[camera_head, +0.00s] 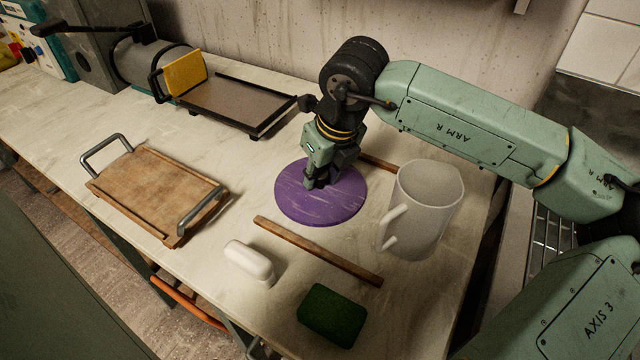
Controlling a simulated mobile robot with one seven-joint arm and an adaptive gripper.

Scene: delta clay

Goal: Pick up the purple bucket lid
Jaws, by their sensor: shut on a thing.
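The purple bucket lid (345,205) is a flat round disc with pale scuffs, in the middle of the counter in the head view. The lid looks about level. I cannot tell whether it touches the counter or is slightly above it.
A white pitcher (428,215) stands close right of the lid. A wooden stick (318,250), a white rounded object (249,262) and a green sponge (332,314) lie in front. A wooden tray (160,190) is left; a dark machine (235,101) is behind. The counter (400,315) is clear at front right.

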